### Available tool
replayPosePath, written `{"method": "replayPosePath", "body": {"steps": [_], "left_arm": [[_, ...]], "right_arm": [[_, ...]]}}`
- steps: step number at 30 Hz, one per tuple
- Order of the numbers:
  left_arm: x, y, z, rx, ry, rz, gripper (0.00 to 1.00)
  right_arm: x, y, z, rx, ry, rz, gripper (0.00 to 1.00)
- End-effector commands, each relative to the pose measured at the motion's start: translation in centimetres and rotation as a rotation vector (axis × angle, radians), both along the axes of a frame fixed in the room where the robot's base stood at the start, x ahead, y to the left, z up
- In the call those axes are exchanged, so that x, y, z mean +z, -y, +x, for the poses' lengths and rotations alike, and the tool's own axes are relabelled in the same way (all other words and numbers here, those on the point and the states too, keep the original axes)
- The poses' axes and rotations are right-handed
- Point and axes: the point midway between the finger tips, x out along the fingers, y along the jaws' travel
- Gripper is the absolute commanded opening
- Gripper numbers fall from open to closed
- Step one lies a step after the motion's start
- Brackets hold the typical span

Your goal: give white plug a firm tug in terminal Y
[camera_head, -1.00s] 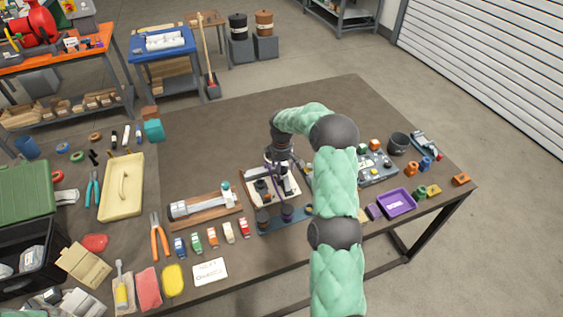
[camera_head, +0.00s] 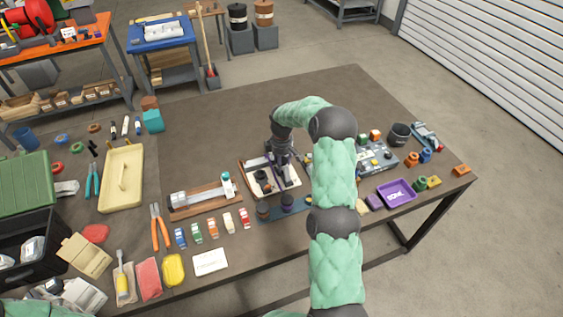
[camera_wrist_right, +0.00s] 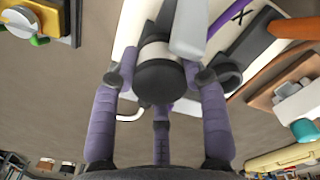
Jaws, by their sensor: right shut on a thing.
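The white terminal board (camera_head: 259,187) lies mid-table, partly hidden under my right arm. My right gripper (camera_head: 279,172) reaches down over it. In the right wrist view, the purple fingers of this gripper (camera_wrist_right: 163,76) are shut on a plug with a dark round end and a white band (camera_wrist_right: 154,50), which I take as the white plug. A pale cord shows beside it. The board (camera_wrist_right: 240,22) shows there too, with a black X mark to the right of the plug. The Y mark is not readable, and how deep the plug sits is hidden. My left gripper is out of view.
A wooden fixture with a metal cylinder (camera_head: 196,195) stands left of the board. A blue strip with dark knobs (camera_head: 290,208) lies in front. A grey panel (camera_head: 376,160) and a purple tray (camera_head: 397,193) are to the right. The table behind is clear.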

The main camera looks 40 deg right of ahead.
Motion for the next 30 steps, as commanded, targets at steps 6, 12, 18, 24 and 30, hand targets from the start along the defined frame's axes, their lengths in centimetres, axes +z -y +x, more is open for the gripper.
{"method": "replayPosePath", "body": {"steps": [6, 12, 18, 24, 30], "left_arm": [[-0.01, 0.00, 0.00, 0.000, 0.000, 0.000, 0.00], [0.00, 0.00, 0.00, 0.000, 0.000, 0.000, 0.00], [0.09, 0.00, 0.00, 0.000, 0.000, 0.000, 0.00], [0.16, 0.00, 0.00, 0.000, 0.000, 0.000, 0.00], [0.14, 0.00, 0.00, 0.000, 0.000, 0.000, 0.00]], "right_arm": [[-0.17, -0.09, -0.16, 0.000, -0.005, 0.002, 0.10], [-0.19, -0.11, -0.18, 0.000, -0.006, 0.003, 0.10], [-0.09, -0.13, -0.19, 0.000, -0.007, 0.004, 0.10], [0.06, -0.14, -0.19, 0.000, -0.007, 0.004, 0.09], [0.09, -0.14, -0.16, 0.000, -0.006, 0.003, 0.09]]}}
